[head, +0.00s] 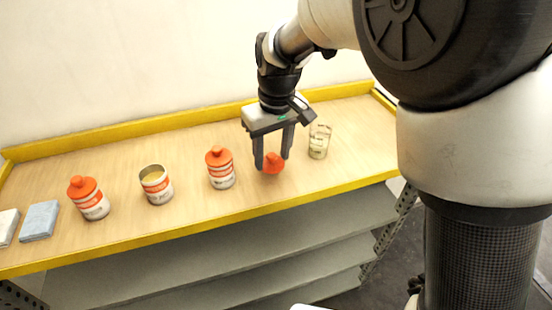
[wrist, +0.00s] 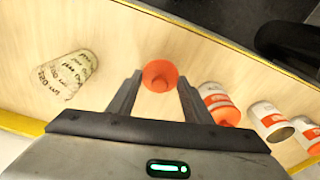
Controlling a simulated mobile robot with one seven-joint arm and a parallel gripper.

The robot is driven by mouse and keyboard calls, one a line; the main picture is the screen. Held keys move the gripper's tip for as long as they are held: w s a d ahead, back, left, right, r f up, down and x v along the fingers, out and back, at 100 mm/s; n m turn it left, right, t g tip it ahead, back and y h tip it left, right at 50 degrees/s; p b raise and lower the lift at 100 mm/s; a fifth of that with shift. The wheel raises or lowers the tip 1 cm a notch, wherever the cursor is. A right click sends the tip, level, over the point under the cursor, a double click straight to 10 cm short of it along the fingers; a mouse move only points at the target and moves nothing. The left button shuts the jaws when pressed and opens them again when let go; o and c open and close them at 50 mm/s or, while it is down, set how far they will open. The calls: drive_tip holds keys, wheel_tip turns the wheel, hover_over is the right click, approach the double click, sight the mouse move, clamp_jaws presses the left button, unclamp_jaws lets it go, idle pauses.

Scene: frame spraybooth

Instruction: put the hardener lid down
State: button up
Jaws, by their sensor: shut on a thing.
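The orange lid (head: 273,163) is between the fingertips of my gripper (head: 272,165), which is shut on it. It is at or just above the bench top; I cannot tell whether it touches. In the wrist view the lid (wrist: 160,75) shows as a round orange piece between the two fingers, with wood around it. An open can (head: 156,184) with a white and orange label and yellowish contents stands to the left without a lid. An orange-capped container (head: 220,167) stands just left of my gripper. I cannot read which one is the hardener.
A clear measuring cup (head: 319,141) stands right of my gripper. Another orange-capped container (head: 88,197) stands further left, beside a blue pad (head: 39,220) and a white pad (head: 8,226). Yellow edging (head: 190,234) borders the bench. Bare wood lies in front of the cup.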

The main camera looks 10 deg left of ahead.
sight(273, 161)
drive_tip(key=shift+f, duration=1.8)
drive_tip(key=shift+f, duration=0.15)
drive_tip(key=o, duration=1)
drive_tip(key=r, duration=0.8)
drive_tip(key=s+d+r+p, duration=0.1)
drive_tip(key=r, duration=0.3)
drive_tip(key=shift+r, duration=0.15)
